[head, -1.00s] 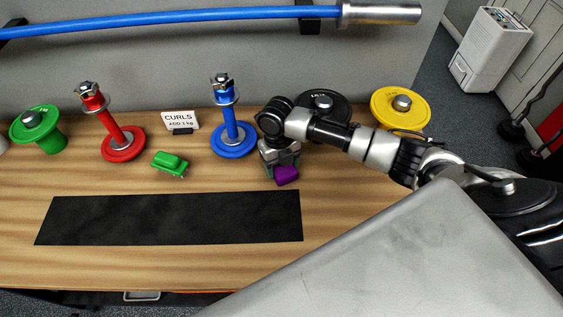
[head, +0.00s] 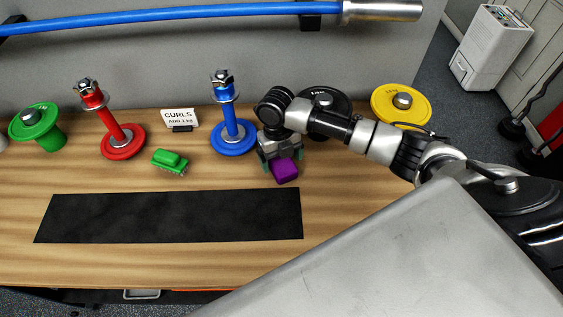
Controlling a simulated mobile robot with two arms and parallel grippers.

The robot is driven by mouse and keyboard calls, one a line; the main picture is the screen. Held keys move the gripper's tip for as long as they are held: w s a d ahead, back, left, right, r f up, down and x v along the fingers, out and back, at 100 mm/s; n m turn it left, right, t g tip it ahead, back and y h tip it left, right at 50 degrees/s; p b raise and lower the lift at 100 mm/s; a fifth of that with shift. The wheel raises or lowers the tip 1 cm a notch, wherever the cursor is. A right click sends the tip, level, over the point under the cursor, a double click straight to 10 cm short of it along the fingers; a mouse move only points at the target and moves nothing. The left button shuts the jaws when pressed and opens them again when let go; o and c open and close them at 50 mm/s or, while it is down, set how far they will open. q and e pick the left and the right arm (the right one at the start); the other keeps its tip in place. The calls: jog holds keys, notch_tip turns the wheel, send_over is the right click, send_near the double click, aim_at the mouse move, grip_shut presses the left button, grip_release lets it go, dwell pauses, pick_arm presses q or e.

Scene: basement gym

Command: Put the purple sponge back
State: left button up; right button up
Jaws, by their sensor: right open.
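The purple sponge (head: 286,170) is a small block on the wooden bench, right of the blue-based post and just behind the right end of the black mat. My right gripper (head: 279,158) is right at it, pointing down, with its jaws open. The gripper body hides what lies behind the sponge, and I cannot tell whether a finger touches it. My left gripper is not in view.
A green brush (head: 170,161) lies left of the blue post (head: 233,130). A red post (head: 121,135), a CURLS sign (head: 181,119), and green (head: 39,127), black (head: 326,101) and yellow (head: 401,104) weights stand along the back. The black mat (head: 170,216) is bare.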

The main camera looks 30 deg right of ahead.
notch_tip(320, 180, up, 10)
jog(key=w+b, duration=0.1)
jog(key=shift+w+b, duration=0.25)
jog(key=shift+b, duration=0.15)
